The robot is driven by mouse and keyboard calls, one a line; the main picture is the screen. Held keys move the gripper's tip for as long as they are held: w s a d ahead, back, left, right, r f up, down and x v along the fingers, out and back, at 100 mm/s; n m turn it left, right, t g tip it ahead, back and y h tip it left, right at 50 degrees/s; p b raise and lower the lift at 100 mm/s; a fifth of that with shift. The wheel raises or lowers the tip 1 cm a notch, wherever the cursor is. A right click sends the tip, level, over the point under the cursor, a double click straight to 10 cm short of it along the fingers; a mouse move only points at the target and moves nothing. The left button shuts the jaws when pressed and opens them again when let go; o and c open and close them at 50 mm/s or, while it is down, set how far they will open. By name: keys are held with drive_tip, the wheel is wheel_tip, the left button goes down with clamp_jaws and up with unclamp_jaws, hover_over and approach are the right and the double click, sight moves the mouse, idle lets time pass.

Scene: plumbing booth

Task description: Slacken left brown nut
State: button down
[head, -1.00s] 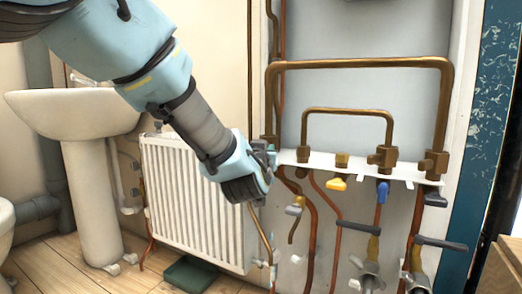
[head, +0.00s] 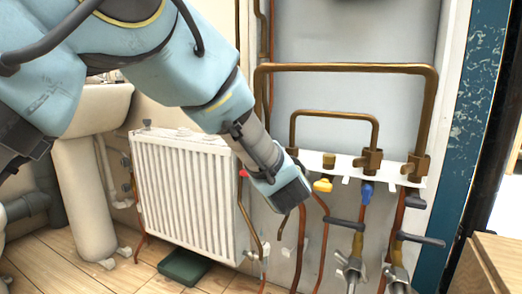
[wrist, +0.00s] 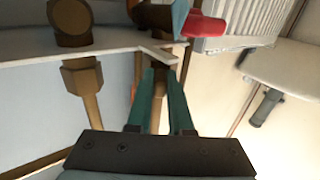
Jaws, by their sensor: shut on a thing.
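The left brown nut (wrist: 183,55) shows in the wrist view by the white bracket, partly hidden by my fingers. My gripper (wrist: 162,80) has its two green fingers closed around it, with the brown pipe (wrist: 158,112) running between them. In the head view my gripper (head: 281,190) is in front of the bracket's left end and hides the nut and its own fingertips. A neighbouring brown nut (wrist: 82,77) stands apart from my fingers in the wrist view.
The white bracket (head: 397,178) carries brown fittings, a yellow handle (head: 322,185) and a blue handle (head: 367,191). A red handle (wrist: 205,25) is close to my fingers. The radiator (head: 183,190) stands left, with a green tray (head: 185,267) on the floor.

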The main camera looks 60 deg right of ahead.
drive_tip(key=shift+r, duration=0.2)
drive_tip(key=c, duration=0.8)
unclamp_jaws()
drive_tip(key=shift+f, duration=0.15)
drive_tip(key=p+v, duration=0.2)
drive_tip(key=v, duration=0.8)
drive_tip(key=shift+s+a+p, duration=0.25)
drive_tip(key=shift+a+p, duration=0.05)
drive_tip(key=shift+p, duration=0.05)
